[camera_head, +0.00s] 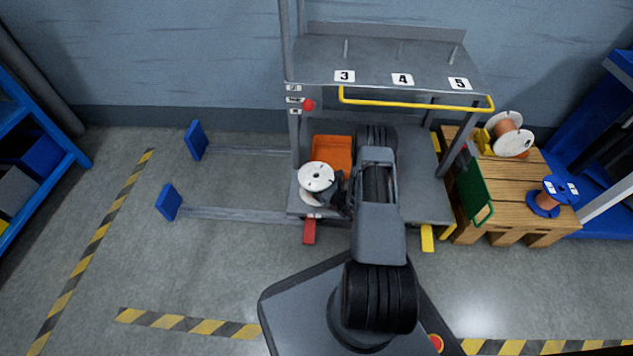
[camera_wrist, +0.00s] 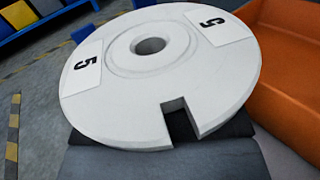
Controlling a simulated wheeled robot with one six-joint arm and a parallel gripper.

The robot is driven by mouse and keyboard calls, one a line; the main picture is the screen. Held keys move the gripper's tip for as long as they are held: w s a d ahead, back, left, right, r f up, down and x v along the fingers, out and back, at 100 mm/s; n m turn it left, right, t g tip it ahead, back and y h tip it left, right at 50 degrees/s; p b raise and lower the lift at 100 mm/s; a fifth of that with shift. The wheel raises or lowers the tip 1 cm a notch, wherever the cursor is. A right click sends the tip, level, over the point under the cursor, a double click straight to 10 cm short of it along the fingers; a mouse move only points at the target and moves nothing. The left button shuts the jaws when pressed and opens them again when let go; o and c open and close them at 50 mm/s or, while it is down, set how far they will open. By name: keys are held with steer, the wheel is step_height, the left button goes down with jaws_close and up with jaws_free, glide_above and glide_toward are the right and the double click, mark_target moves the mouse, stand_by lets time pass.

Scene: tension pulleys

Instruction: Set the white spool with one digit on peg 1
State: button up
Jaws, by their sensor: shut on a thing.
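The white spool (camera_head: 316,176) is in my gripper (camera_head: 338,195), above the left front corner of the cart's lower deck. In the wrist view, its round white flange (camera_wrist: 125,100) fills the middle, with a centre hole, a rim notch and two labels reading 5. The flange hides the fingertips and the spool's core. Pegs stand on the cart's upper shelf (camera_head: 385,72) behind labels 3, 4 and 5. No label reading 1 is legible. I cannot tell whether the spool touches the lower deck (camera_head: 425,195).
An orange bin (camera_head: 332,148) stands on the lower deck, close behind the spool. A yellow rail (camera_head: 415,104) runs along the upper shelf's front. A wooden pallet (camera_head: 510,190) at right carries a white-flanged copper spool (camera_head: 512,136) and a blue spool (camera_head: 552,196).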

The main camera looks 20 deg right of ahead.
steer(key=o, duration=1.3)
steer(key=shift+o, duration=0.2)
steer(key=shift+f, duration=0.1)
